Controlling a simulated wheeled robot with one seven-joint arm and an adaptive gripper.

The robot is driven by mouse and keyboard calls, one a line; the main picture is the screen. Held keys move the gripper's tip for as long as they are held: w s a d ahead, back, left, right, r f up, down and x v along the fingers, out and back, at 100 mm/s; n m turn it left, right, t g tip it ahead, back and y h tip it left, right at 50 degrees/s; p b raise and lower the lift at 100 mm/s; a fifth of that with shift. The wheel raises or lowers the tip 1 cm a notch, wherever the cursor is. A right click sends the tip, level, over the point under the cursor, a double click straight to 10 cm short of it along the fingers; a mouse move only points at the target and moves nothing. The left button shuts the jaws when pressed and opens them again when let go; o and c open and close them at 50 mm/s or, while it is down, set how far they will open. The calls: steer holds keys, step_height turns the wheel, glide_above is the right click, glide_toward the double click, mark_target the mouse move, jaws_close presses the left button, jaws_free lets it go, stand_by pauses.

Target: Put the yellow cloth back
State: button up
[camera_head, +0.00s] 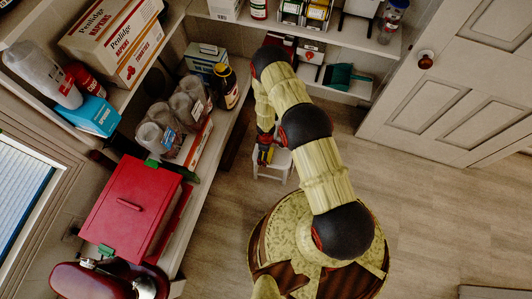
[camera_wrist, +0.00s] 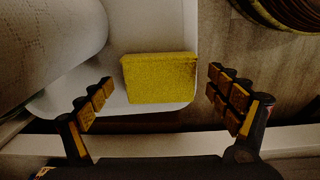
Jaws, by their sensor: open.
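The yellow cloth (camera_wrist: 160,78) looks like a flat, folded rectangular block in the wrist view. It lies on a smooth white surface (camera_wrist: 118,40), seemingly the top of the small white stool (camera_head: 282,163). My gripper (camera_wrist: 160,86) is open, with one finger to the left of the cloth and one to the right. Both fingers are apart from it, and nothing is held. In the head view my gripper (camera_head: 265,150) points down over the stool beside the left shelf. The cloth cannot be clearly made out there.
A white textured roll (camera_wrist: 50,45) is close on the left in the wrist view. A pale edge (camera_wrist: 200,142) crosses behind the fingers. The left shelf carries glass jars (camera_head: 187,104), a dark bottle (camera_head: 227,88) and a red box (camera_head: 130,208). Floor (camera_head: 430,210) is clear on the right.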

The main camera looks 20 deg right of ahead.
steer(key=w+d+r+m+t+h+p, duration=0.1)
steer(key=w+d+r+p, duration=0.3)
steer(key=r, duration=1.2)
steer(key=w+r+m+t+h+p, duration=0.1)
steer(key=w+r+p, duration=0.3)
steer(key=r, duration=1.2)
step_height(320, 180, up, 22)
steer(key=d+m+t+b, duration=0.1)
steer(key=d+m+b, duration=0.1)
steer(key=m, duration=0.1)
steer(key=s+r+m+t, duration=0.1)
steer(key=s+r+m, duration=0.1)
steer(key=s+r, duration=0.55)
steer(key=s+r+m, duration=0.2)
steer(key=s+r, duration=0.2)
steer(key=r, duration=0.7)
steer(key=s+a+r+m+y, duration=0.1)
steer(key=s+a+r, duration=0.2)
steer(key=s, duration=0.6)
steer(key=s+a+r+t+y, duration=0.1)
steer(key=s+a+r, duration=0.2)
steer(key=s+r, duration=0.3)
steer(key=s, duration=0.3)
steer(key=shift+s+m+t, duration=0.25)
steer(key=shift+m+t, duration=0.05)
steer(key=shift+m, duration=0.1)
